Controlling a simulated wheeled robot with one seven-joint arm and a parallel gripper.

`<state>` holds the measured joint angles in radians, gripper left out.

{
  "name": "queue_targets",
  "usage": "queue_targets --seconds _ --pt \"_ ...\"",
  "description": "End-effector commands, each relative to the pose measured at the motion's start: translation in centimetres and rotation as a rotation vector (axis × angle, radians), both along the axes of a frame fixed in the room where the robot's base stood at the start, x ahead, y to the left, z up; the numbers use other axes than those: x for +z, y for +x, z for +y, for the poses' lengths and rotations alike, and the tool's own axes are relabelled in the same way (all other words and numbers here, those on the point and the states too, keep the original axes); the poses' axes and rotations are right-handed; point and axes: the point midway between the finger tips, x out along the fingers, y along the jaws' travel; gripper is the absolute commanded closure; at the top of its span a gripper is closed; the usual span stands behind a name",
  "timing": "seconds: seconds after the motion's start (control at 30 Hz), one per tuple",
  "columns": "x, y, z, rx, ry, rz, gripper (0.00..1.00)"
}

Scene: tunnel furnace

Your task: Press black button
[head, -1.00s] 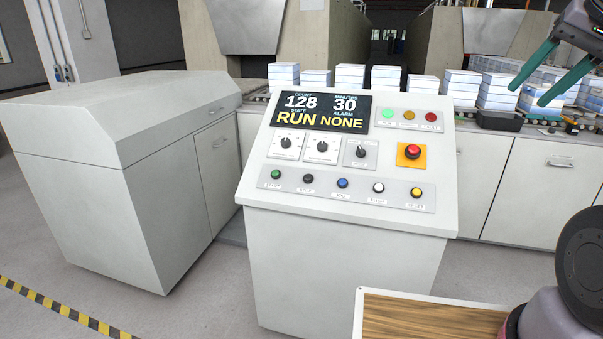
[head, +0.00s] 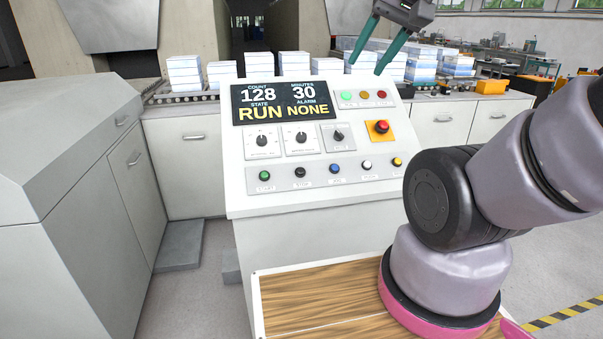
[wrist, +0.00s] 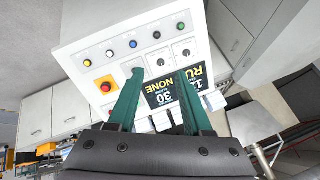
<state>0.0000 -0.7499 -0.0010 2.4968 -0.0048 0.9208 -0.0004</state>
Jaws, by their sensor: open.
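The black button (head: 300,172), labelled STOP, sits in the lower row of the control panel (head: 238,204), between the green START button (head: 264,175) and the blue button (head: 335,168). It also shows in the wrist view (wrist: 133,44) as a small dark knob. My gripper (head: 368,62) is open and empty, above and behind the panel's top right edge in the head view. In the wrist view its two green fingers (wrist: 158,92) spread over the panel picture, partly covering the display. The fingers are apart from the button.
The display (head: 285,102) reads RUN and NONE. A red emergency button (head: 381,127) on a yellow plate, three selector knobs and three lamps share the panel. White and yellow buttons continue the row. A grey cabinet (head: 60,200) stands left; stacked blocks (head: 185,75) line the back.

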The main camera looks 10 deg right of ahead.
Motion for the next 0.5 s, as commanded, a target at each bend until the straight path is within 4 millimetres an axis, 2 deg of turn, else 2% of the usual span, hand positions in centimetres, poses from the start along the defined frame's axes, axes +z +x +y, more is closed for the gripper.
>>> queue_targets --seconds 0.3,0.37,0.43,0.47,0.5 --pt "0.0 0.01 -0.01 0.0 0.0 0.0 0.5" --pt "0.0 0.01 -0.01 0.0 0.0 0.0 0.69" --pt "0.0 0.01 0.0 0.0 0.0 0.0 0.96" --pt "0.0 0.01 0.0 0.0 0.0 0.0 1.0" --pt "0.0 0.0 0.0 0.0 0.0 0.0 1.0"
